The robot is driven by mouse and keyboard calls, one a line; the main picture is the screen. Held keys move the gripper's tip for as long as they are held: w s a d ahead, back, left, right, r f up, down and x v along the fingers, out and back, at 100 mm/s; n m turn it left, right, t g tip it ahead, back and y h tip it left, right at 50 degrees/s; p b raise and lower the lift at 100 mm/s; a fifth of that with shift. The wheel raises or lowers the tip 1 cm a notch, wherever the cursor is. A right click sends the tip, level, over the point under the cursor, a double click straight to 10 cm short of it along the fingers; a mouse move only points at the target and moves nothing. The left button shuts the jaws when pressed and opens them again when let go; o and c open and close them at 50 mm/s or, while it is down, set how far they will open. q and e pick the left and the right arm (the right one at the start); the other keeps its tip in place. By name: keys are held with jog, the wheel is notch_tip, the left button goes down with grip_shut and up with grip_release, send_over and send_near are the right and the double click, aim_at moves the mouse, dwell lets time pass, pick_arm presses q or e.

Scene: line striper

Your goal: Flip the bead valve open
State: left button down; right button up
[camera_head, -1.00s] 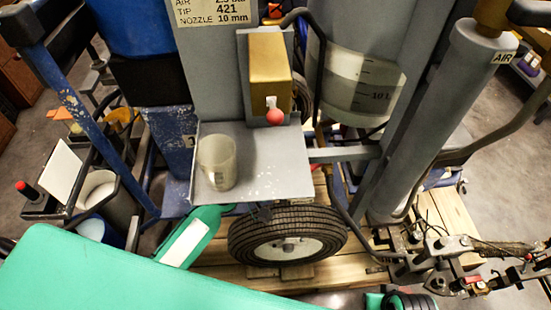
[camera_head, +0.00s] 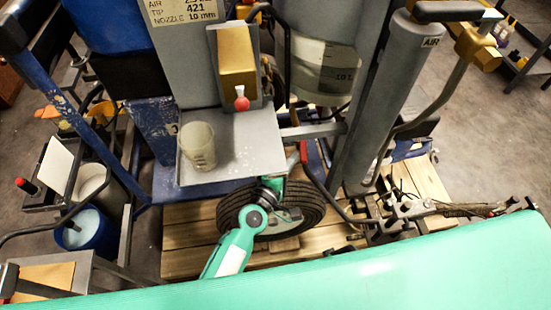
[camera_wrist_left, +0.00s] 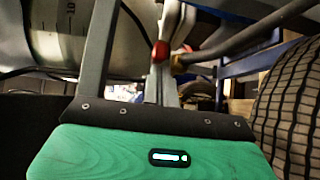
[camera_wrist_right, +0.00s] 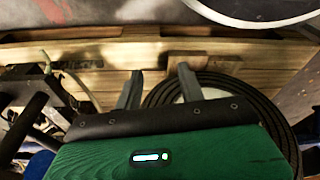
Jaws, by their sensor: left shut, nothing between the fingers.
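A small red lever (camera_head: 303,152) shows low beside the hopper, right of the tray, and I take it for the bead valve's handle. In the left wrist view the red handle (camera_wrist_left: 160,50) is near the picture's centre, beside a brass-coloured fitting (camera_wrist_left: 178,64). My left gripper (camera_head: 284,172) is under the tray's right edge, above the wheel, close to the red lever. Its fingers (camera_wrist_left: 160,88) are shut and empty; I cannot tell whether they touch the lever. My right gripper (camera_wrist_right: 159,85) is open and empty over the pallet and wheel; it is hidden in the head view.
A grey tray (camera_head: 245,165) with a clear cup (camera_head: 198,145) stands above the wheel (camera_head: 310,205). A brass box with a red knob (camera_head: 241,103) is above it. The hopper (camera_head: 325,65) and a grey AIR cylinder (camera_head: 385,90) are to the right. Pipes and hoses crowd the lower right.

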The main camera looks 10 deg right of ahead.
pick_arm(q)
jog(key=shift+s+d, duration=0.3)
jog(key=shift+d, duration=0.2)
jog(key=shift+s+d, duration=0.25)
jog(key=shift+d, duration=0.25)
pick_arm(e)
jog(key=shift+s+a+f, duration=0.1)
jog(key=shift+a+f, duration=0.05)
jog(key=shift+f, duration=0.75)
